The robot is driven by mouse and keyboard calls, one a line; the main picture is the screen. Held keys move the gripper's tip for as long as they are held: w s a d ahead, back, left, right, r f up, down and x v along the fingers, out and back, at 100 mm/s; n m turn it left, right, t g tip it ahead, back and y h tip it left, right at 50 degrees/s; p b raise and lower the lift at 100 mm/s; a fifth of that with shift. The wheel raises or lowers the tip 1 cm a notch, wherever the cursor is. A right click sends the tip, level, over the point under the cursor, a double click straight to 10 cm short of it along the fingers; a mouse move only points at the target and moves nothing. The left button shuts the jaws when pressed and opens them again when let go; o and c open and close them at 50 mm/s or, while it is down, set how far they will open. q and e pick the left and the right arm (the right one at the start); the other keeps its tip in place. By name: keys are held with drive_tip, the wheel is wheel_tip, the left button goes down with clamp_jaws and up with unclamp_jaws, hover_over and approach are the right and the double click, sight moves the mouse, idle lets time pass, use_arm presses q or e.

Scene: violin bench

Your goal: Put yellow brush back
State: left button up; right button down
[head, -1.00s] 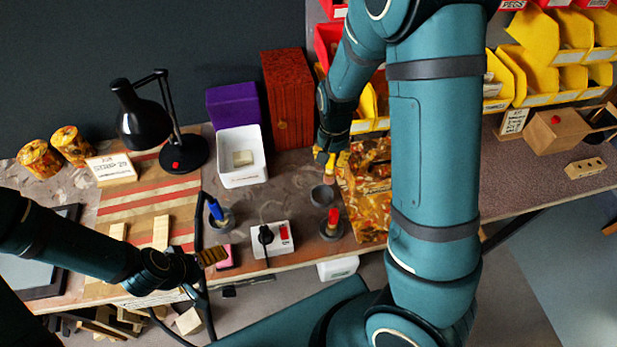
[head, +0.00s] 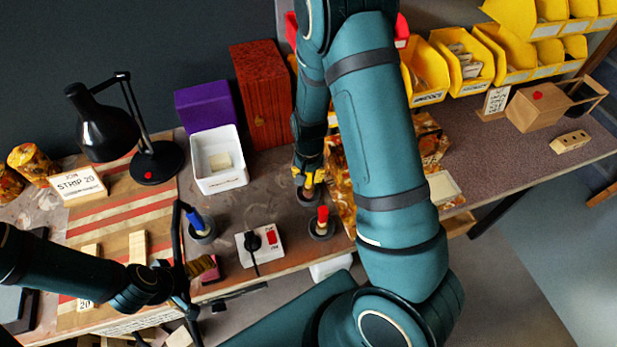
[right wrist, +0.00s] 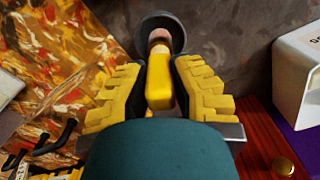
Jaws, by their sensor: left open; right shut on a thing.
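The yellow brush (right wrist: 160,88) is between the fingers of my right gripper (right wrist: 160,92), which is shut on it. Its far end overlaps a round dark grey holder (right wrist: 178,32) in the right wrist view; I cannot tell how deep it sits. In the head view my right gripper (head: 311,181) is just above that holder (head: 307,197). The brush is hard to tell from the yellow fingers there. A blue brush (head: 194,217) and a red brush (head: 322,216) stand in similar holders. My left gripper (head: 205,268) is open at the bench's front edge.
A white switch box (head: 259,244) with a black cable lies between the blue and red brushes. A white bin (head: 219,180), a dark red box (head: 262,110) and a black lamp (head: 150,160) stand behind. A mottled orange sheet (head: 344,190) lies right of the holder.

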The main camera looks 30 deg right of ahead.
use_arm(q)
drive_tip(key=shift+f, duration=0.15)
use_arm(e)
drive_tip(key=shift+f, duration=0.6)
use_arm(q)
drive_tip(key=shift+f, duration=0.1)
use_arm(e)
drive_tip(key=shift+f, duration=0.1)
drive_tip(key=c, duration=1)
unclamp_jaws()
drive_tip(key=shift+r, duration=0.2)
use_arm(q)
wheel_tip(320, 180, up, 3)
drive_tip(key=shift+r+p, duration=0.1)
drive_tip(key=shift+p, duration=1.15)
use_arm(e)
wheel_tip(320, 180, up, 12)
